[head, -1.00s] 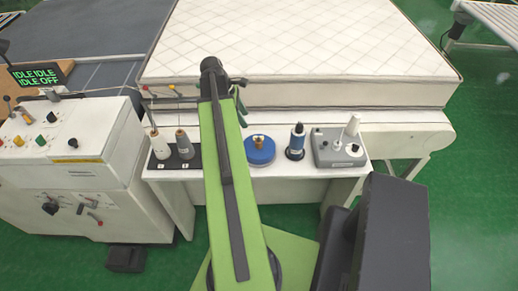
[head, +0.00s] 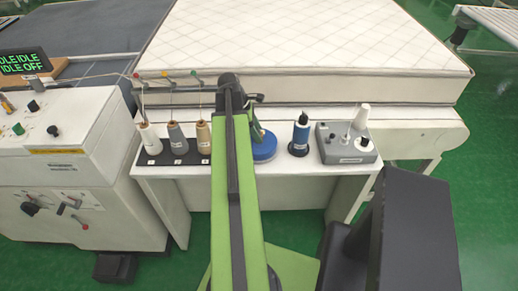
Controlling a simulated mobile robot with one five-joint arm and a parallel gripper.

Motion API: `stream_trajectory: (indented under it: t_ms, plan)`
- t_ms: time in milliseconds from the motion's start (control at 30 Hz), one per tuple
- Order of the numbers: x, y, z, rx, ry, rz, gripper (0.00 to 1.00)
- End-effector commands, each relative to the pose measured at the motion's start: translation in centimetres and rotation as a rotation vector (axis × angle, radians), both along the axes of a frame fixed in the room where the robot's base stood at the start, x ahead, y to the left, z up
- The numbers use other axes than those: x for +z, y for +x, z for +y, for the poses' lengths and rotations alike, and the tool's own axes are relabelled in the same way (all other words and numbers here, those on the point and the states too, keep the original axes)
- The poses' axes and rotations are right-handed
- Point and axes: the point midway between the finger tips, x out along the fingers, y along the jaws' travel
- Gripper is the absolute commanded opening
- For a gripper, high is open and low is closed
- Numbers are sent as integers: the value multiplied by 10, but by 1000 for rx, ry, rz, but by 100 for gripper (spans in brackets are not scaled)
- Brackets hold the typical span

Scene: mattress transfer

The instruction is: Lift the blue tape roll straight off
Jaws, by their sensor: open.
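The blue tape roll (head: 265,149) is a low, flat blue disc on the white table in the head view, just right of my green arm. The arm covers its left part, and its centre is mostly hidden. My gripper (head: 257,129) is over the back part of the roll, its jaws open. Only a green finger shows clearly; the rest is behind the arm. I cannot tell whether the finger touches the roll.
A blue thread cone (head: 300,138) stands close right of the roll, then a grey device (head: 346,147) with a white cone. Left of my arm, several thread cones stand on a black base (head: 150,158). The mattress (head: 315,45) lies behind.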

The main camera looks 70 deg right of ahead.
Motion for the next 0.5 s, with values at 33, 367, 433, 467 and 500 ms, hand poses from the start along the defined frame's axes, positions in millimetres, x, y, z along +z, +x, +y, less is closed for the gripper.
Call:
stream_trajectory:
  t_ms: [33, 367, 433, 467, 500]
  plan:
    - [-18, -3, -1, -1, 0, 0, 53]
    - [-20, -8, -3, -1, 0, 0, 49]
    - [-20, -8, -3, -1, 0, 0, 40]
    - [-20, -8, -3, -1, 0, 0, 36]
    - [-20, -8, -3, -1, 0, 0, 31]
